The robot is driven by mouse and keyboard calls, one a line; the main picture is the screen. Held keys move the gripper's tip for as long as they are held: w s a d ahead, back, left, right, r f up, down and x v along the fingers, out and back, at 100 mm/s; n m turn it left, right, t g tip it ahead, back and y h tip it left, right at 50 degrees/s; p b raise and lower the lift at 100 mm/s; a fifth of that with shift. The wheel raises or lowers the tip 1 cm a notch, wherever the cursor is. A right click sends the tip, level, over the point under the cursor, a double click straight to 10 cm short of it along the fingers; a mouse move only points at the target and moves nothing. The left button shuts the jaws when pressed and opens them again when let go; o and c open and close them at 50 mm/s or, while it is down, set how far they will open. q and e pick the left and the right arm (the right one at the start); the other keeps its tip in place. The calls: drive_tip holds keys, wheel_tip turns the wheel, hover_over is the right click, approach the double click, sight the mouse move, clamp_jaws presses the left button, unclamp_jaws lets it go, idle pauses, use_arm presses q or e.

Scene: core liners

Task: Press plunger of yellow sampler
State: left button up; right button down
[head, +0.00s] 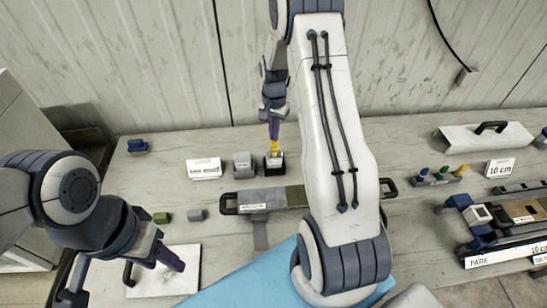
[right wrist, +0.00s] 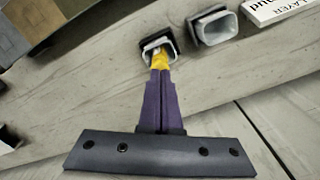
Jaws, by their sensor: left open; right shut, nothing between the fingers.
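The yellow sampler (head: 274,149) stands in a dark square cup (head: 274,168) at the back middle of the bench. It also shows in the right wrist view (right wrist: 160,59), inside the pale-lined cup (right wrist: 152,43). My right gripper (head: 274,135) points down from above with its purple fingers together, nothing between them. Its fingertips (right wrist: 160,72) are at the top of the yellow sampler; I cannot tell whether they touch. The fingers hide part of the sampler, and I cannot make out its plunger. My left gripper (head: 168,261) is open and empty above a white panel at lower left.
A grey cup (head: 243,166) and a white sign (head: 204,168) stand left of the sampler. A long handled tray (head: 262,199) lies in front. A rack of small coloured pieces (head: 438,177) and a "10 cm" sign (head: 499,167) are at right. The white panel (head: 178,282) has a black handle.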

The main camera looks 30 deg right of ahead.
drive_tip(key=shift+s+f+b, duration=0.1)
drive_tip(key=shift+f+b, duration=0.5)
drive_tip(key=shift+f, duration=0.6)
idle(0.4)
drive_tip(key=shift+r, duration=0.15)
wheel_tip(320, 180, up, 7)
drive_tip(key=p, duration=0.5)
idle(0.4)
idle(0.4)
drive_tip(key=s+a+r+n+b, duration=0.2)
drive_tip(key=s+a+n+b, duration=0.15)
drive_tip(key=a, duration=0.65)
drive_tip(key=s+a+r+n+b, duration=0.2)
drive_tip(key=s+a+r+n, duration=0.15)
drive_tip(key=a, duration=0.65)
drive_tip(key=s+a+n+b, duration=0.1)
drive_tip(key=s+a+n, duration=0.2)
drive_tip(key=s, duration=0.4)
drive_tip(key=s+a+n+b, duration=0.2)
drive_tip(key=s+a+n, duration=0.1)
drive_tip(key=s, duration=0.4)
drive_tip(key=s+a+f+n+y+b, duration=0.1)
drive_tip(key=s+a+n, duration=0.2)
drive_tip(key=s+n, duration=0.2)
drive_tip(key=shift+s+a+n+b, duration=0.15)
drive_tip(key=shift+s+n+b, duration=0.15)
drive_tip(key=shift+s, duration=0.75)
